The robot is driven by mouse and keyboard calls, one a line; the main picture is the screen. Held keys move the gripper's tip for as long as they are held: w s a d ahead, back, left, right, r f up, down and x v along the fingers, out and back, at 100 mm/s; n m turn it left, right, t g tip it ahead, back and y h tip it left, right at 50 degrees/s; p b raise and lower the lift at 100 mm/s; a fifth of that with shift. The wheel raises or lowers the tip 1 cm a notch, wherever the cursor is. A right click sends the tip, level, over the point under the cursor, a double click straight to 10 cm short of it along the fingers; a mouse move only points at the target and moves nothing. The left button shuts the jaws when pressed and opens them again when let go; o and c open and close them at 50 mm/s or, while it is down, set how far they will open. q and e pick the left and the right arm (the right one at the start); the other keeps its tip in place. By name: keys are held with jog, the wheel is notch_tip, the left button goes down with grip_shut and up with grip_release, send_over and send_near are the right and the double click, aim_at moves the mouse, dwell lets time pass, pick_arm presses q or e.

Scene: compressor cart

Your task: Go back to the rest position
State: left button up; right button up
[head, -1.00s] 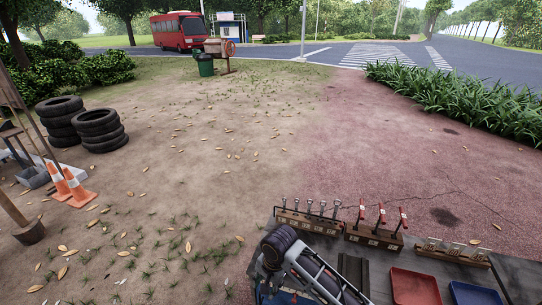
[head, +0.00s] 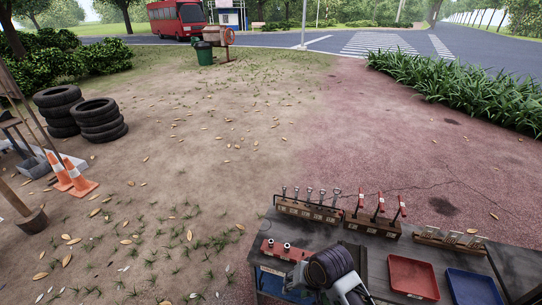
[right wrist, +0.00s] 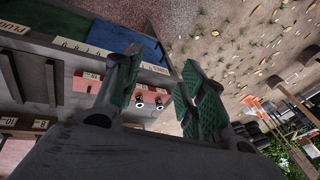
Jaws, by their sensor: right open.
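My right gripper (right wrist: 160,78) shows its two green-padded fingers spread apart in the right wrist view, with nothing between them. In the head view my right arm's dark wrist is over the front edge of the cart (head: 345,237), and the fingers are hard to make out. A red block (head: 285,250) with two silver fittings sits on the cart, just left of and behind that wrist. The block also shows beyond the fingers in the right wrist view (right wrist: 88,84). My left gripper is not in view.
On the cart stand a rack of several silver tools (head: 307,209), a rack of red-handled tools (head: 373,226), a low wooden rack (head: 450,244), a red tray (head: 413,277) and a blue tray (head: 474,287). Cones (head: 78,178) and tyres (head: 99,120) are at left. The ground between is open.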

jog(key=shift+s+d+r+n+t+h, duration=0.35)
jog(key=shift+s+d+n+h, duration=0.45)
jog(key=shift+s+d, duration=1.95)
jog(key=shift+s+d+r+n+t+h, duration=0.3)
jog(key=shift+s+d+n+h, duration=0.45)
jog(key=shift+d, duration=3.9)
notch_tip(320, 180, down, 32)
jog(key=s+g, duration=0.2)
jog(key=s+d+f, duration=0.2)
jog(key=s+f, duration=0.8)
jog(key=s, duration=0.1)
jog(key=s+d+f, duration=0.2)
jog(key=s+f, duration=0.8)
jog(key=s, duration=0.2)
jog(key=shift+f+n+g, duration=0.35)
jog(key=shift+f+n, duration=0.05)
jog(key=shift+n, duration=0.05)
